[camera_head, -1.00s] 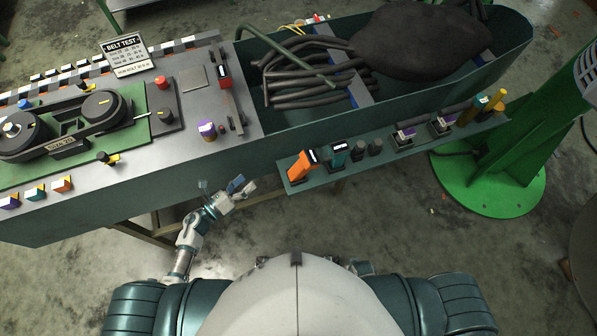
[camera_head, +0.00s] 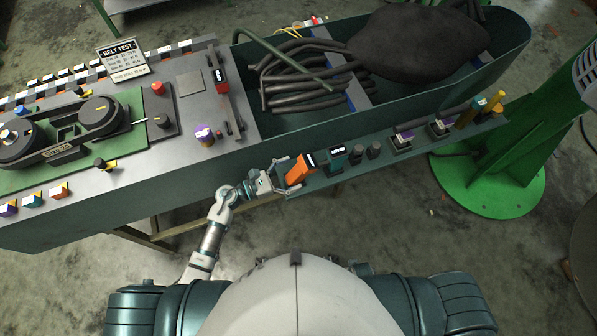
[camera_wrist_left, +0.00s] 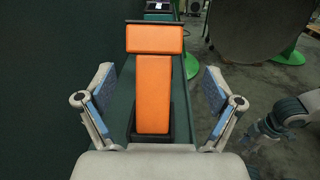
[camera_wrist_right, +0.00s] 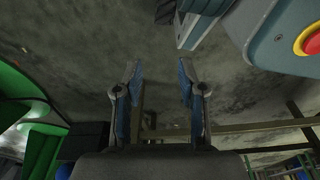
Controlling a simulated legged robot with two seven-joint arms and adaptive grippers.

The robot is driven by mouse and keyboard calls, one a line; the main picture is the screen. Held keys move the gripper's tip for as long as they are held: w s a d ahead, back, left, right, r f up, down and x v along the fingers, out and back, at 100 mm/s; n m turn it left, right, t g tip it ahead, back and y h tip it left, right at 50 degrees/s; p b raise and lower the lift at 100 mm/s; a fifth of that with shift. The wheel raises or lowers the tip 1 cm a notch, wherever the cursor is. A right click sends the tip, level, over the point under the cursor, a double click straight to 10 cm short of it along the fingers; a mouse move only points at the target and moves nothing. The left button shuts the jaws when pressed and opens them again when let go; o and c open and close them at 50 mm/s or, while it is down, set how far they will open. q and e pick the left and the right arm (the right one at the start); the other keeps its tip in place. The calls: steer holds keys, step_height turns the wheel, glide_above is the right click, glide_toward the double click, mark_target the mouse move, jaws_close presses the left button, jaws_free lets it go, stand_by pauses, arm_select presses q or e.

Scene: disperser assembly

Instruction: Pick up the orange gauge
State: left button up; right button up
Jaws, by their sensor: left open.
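The orange gauge (camera_head: 300,169) stands at the left end of the narrow green shelf (camera_head: 320,183) on the front of the bench. It has a dark display at its top. In the left wrist view the gauge (camera_wrist_left: 153,85) is centred between the spread fingers. My left gripper (camera_head: 285,175) is open, just left of the gauge, with a finger towards each side of it. In the left wrist view both fingertips (camera_wrist_left: 153,90) stand apart from the gauge.
A teal gauge (camera_head: 336,157) stands close to the right of the orange one. Dark knobs (camera_head: 373,150) and other small devices (camera_head: 401,142) continue along the shelf. A green stand (camera_head: 490,185) is at the right. The bench wall rises behind the shelf.

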mark_target(298, 169)
arm_select(q)
steer(key=x, duration=0.4)
steer(key=shift+w+d+f+p, duration=0.15)
steer(key=shift+w+p, duration=0.15)
steer(key=shift+w, duration=0.2)
steer(key=shift+w+d, duration=0.1)
steer(key=shift+d, duration=0.25)
jaws_close()
arm_select(e)
steer(key=shift+s+d+f, duration=0.15)
steer(key=shift+s+f, duration=0.4)
steer(key=shift+s, duration=0.15)
